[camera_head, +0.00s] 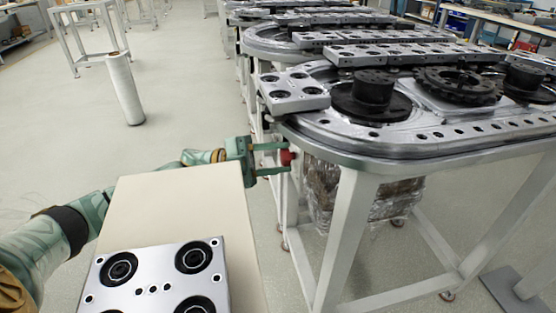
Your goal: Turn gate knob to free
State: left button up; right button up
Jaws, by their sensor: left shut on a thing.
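The gate knob (287,157) is small and red, on the near left side of the ring track's frame, just below the track edge. My left gripper (284,158) reaches it from the left with its two green fingers, one above and one below the knob, and is shut on it. The knob's turn position is too small to tell. The ring track (450,138) is a grey metal oval on white legs. My right gripper is not in view.
A beige board (175,205) with a grey plate (150,285) on it fills the near foreground. A similar plate (293,92) sits on the track's left end, by black round parts (372,90). A white roll (125,90) stands on open floor at left.

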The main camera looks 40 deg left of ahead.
pick_arm(q)
jog(key=shift+m+g+y, duration=0.4)
jog(key=shift+m+g, duration=0.3)
jog(key=shift+m, duration=1.3)
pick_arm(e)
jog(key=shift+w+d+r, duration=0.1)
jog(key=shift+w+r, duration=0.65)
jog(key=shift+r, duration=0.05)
pick_arm(q)
jog(key=o, duration=1)
jog(key=shift+s+a, duration=0.1)
jog(key=shift+a, duration=0.1)
jog(key=p+v, duration=0.1)
jog(key=v, duration=1.5)
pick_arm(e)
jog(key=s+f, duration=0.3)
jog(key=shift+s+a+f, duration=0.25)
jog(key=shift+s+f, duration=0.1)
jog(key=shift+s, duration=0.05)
